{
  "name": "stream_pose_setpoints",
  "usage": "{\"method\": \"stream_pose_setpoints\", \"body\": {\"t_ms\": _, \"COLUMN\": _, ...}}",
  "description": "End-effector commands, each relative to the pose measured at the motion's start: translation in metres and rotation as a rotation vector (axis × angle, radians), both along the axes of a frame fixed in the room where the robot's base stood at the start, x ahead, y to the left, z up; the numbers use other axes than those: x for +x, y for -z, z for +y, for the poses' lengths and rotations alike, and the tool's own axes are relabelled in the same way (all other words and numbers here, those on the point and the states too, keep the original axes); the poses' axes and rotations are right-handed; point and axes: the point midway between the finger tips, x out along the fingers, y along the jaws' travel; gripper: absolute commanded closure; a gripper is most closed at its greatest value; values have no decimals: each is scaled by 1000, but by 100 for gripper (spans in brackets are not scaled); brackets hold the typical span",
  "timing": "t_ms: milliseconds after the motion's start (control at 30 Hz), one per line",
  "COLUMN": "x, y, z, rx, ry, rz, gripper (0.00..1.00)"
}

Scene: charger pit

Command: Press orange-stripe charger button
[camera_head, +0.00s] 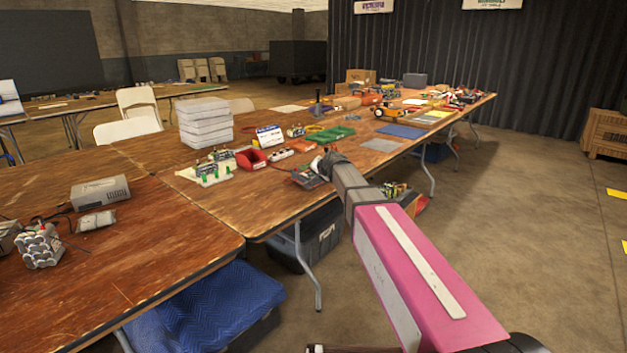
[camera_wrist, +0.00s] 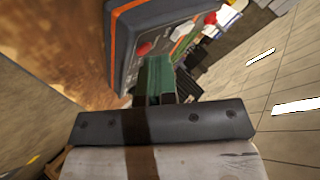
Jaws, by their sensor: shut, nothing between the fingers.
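A dark grey charger box (camera_wrist: 150,18) with an orange stripe (camera_wrist: 113,45) down its side fills the upper middle of the wrist view. A red button (camera_wrist: 145,48) sits on its face, close to the fingertips. My gripper (camera_wrist: 155,68) has green fingers, shut and empty, pointing at the charger just right of and below this button. I cannot tell whether the fingertips touch the box. In the head view, my arm reaches over the table's near edge to a small dark box (camera_head: 308,178), partly hidden; no stripe can be made out there.
The long wooden table (camera_head: 285,205) bears a red bin (camera_head: 251,159), a green tray (camera_head: 331,134) and several boards and tools. White stacked cases (camera_head: 205,122) stand behind. Another table with a grey box (camera_head: 100,192) is at left. The concrete floor at right is open.

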Motion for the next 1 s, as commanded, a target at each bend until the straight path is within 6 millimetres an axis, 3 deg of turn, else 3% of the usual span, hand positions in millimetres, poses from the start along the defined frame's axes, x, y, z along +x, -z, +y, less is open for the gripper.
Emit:
{"method": "stream_pose_setpoints", "body": {"t_ms": 800, "x": -2, "y": -16, "z": -2, "rx": 0, "ry": -1, "rz": 1, "gripper": 100}}
{"method": "stream_pose_setpoints", "body": {"t_ms": 1000, "x": -4, "y": -29, "z": -4, "rx": 0, "ry": 0, "rz": 0, "gripper": 100}}
